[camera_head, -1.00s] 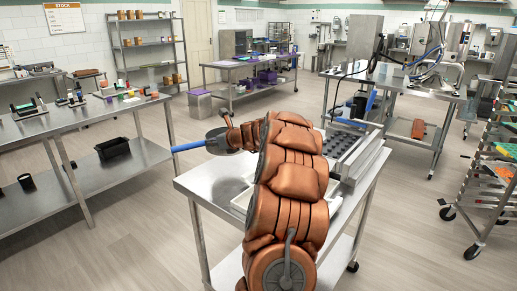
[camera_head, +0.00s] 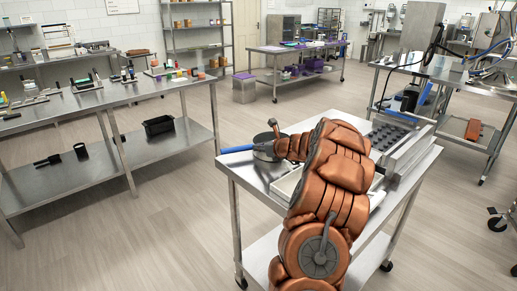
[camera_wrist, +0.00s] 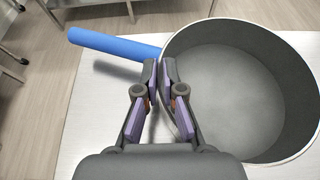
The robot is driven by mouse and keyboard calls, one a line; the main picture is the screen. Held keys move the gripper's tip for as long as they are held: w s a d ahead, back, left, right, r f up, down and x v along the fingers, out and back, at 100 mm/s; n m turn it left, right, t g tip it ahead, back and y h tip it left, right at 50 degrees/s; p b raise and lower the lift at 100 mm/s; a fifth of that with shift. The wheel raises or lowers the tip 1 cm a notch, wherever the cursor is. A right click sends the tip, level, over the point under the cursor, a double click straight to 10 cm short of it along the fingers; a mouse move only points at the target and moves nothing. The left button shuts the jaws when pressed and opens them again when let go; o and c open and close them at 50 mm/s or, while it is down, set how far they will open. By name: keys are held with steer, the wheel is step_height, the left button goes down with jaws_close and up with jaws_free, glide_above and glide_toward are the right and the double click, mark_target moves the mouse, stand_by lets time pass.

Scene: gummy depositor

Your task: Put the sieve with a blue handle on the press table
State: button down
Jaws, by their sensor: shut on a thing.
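The sieve (camera_head: 266,153) is a round, dark grey, deep pan with a blue handle (camera_head: 237,149). In the head view it is at the left end of the near steel table (camera_head: 247,180), with its handle pointing left past the table edge. In the wrist view the sieve (camera_wrist: 240,85) fills the right side and its blue handle (camera_wrist: 112,44) points to the upper left. My gripper (camera_wrist: 160,77) is shut on the sieve's near-left wall, beside the handle. The sieve looks upright and very low over the tabletop; I cannot tell whether it touches. My arm hides part of the table.
The near table also holds a tray of dark moulds (camera_head: 390,136) and a pale tray (camera_head: 287,185) partly behind my arm. A long bench (camera_head: 100,98) with small tools stands left, with a black bin (camera_head: 158,126) on its shelf. Another steel table (camera_head: 440,68) stands right. Floor between is clear.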

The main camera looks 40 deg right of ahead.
steer(key=c, duration=1.7)
jaws_free()
steer(key=shift+c, duration=0.2)
steer(key=o, duration=0.4)
steer(key=shift+o, duration=0.2)
steer(key=shift+s+r, duration=0.2)
steer(key=v, duration=1.1)
steer(key=shift+s+r, duration=0.1)
steer(key=shift+s, duration=0.15)
